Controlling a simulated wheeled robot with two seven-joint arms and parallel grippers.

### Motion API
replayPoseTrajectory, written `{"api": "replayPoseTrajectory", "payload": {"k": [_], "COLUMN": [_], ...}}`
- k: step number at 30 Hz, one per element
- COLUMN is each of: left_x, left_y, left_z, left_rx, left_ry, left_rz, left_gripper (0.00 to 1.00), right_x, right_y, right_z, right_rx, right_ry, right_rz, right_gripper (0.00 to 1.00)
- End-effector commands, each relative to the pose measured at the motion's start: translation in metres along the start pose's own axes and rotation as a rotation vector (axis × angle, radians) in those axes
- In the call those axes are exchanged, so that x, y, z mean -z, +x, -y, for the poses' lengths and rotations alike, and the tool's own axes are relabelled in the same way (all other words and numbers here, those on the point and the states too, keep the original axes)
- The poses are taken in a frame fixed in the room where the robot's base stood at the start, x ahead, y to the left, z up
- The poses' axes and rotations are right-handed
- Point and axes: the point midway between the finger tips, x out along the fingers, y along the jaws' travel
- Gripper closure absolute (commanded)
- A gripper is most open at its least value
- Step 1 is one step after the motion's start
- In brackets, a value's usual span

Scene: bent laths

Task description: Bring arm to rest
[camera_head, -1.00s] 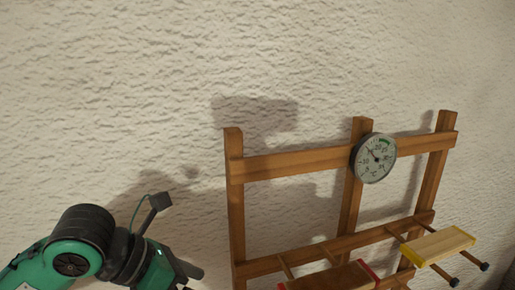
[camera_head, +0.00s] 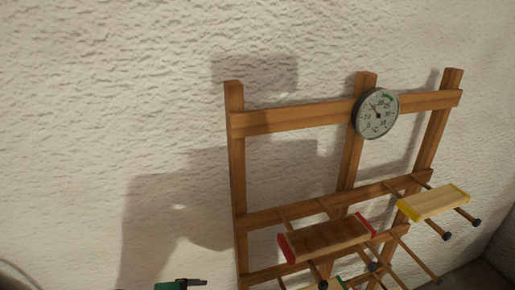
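Only a small green and black piece of my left arm (camera_head: 180,285) shows at the bottom edge of the head view, left of the wooden rack (camera_head: 238,160). Whether its fingers are open or shut cannot be seen. My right gripper is out of view. A brown lath with red ends (camera_head: 328,240) lies across pegs on the rack. A pale lath with yellow ends (camera_head: 435,203) lies on pegs to its right. A green-edged piece (camera_head: 342,283) is cut off at the bottom edge. My visible arm part is apart from the laths.
A round dial gauge (camera_head: 376,113) is fixed to the rack's top rail. Dark-tipped pegs (camera_head: 446,236) jut out toward me. A rough pale wall (camera_head: 120,110) stands behind the rack. A curved grey edge shows at the bottom left. The space left of the rack looks clear.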

Motion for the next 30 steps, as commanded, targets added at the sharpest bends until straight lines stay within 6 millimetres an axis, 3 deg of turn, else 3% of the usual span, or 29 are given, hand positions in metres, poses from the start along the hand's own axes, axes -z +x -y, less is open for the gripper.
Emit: {"api": "replayPoseTrajectory", "payload": {"k": [9, 20, 30], "left_x": [-0.071, -0.122, -0.170], "left_y": [0.004, -0.020, 0.070], "left_z": [-0.095, -0.180, -0.217], "left_rx": [0.008, 0.113, 0.087], "left_ry": [-0.786, -1.325, -1.337], "left_rz": [0.283, 0.571, 0.605], "left_gripper": [0.16, 0.16, 0.16], "right_x": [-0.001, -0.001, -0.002], "right_y": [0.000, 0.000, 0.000], "right_z": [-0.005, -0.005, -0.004], "right_rx": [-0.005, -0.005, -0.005], "right_ry": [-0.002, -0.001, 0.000], "right_rz": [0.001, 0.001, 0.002], "right_gripper": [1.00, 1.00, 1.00]}}
